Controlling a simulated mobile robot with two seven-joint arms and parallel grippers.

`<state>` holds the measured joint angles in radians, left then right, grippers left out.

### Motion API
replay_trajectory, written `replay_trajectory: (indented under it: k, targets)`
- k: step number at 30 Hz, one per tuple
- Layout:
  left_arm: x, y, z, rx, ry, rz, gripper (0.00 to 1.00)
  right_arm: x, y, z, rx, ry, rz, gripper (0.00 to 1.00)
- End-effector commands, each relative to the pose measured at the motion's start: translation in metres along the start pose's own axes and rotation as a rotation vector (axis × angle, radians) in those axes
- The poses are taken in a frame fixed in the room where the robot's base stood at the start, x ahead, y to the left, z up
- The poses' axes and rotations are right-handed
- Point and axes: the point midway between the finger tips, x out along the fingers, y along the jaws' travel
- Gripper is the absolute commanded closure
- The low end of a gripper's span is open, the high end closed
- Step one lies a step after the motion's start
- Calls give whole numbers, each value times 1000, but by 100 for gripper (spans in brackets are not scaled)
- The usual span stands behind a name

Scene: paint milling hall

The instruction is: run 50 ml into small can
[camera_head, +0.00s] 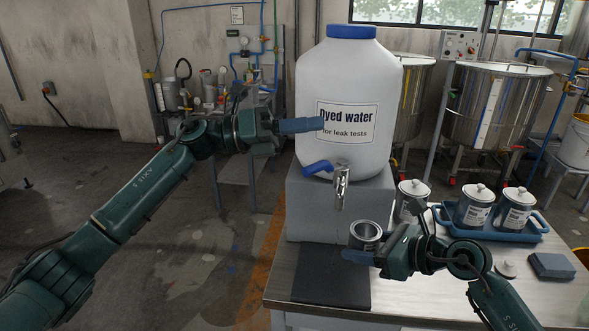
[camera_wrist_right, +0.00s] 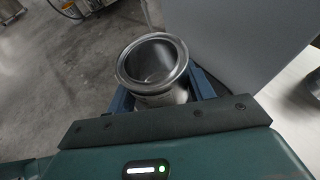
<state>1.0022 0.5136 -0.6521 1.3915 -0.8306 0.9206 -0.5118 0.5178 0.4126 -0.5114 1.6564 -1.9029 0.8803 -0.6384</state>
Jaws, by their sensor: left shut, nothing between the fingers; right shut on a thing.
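A white container (camera_head: 348,95) labelled "Dyed water / for leak tests", with a blue cap, stands on a grey block. Its metal tap (camera_head: 341,186) has a blue lever (camera_head: 316,168) turned out to the left. No stream shows below the spout. My right gripper (camera_head: 357,256) is shut on an open, lidless small metal can (camera_head: 367,232), below and right of the spout in the head view. In the right wrist view the can (camera_wrist_right: 153,66) looks empty and slightly tilted. My left gripper (camera_head: 318,124) is shut and empty, in front of the label, above the lever.
The grey block (camera_head: 305,205) stands on the table, with a dark mat (camera_head: 320,285) before it. A blue tray (camera_head: 505,236) holds lidded cans at the right. A loose lid (camera_head: 507,268) and a blue-grey block (camera_head: 552,266) lie nearby. Steel vats (camera_head: 490,110) stand behind.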

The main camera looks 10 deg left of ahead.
Motion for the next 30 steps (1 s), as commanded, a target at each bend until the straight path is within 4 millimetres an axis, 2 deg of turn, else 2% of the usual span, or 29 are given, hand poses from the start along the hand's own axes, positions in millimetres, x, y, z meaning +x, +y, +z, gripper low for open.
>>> replay_trajectory:
  k: [3, 10, 21, 25, 30]
  targets:
    - [-24, 12, -8, 268, -41, 56, 100, 0, 0, 0, 0, 0, 0, 70]
    - [-64, 30, -28, 813, -42, 188, 100, 0, 0, 0, 0, 0, 0, 70]
    - [-124, 49, -60, 1648, 139, 389, 100, 0, 0, 0, 0, 0, 0, 70]
    - [-138, 52, -67, 1843, 214, 422, 100, 0, 0, 0, 0, 0, 0, 70]
    - [-146, 53, -71, 1972, 269, 441, 100, 0, 0, 0, 0, 0, 0, 70]
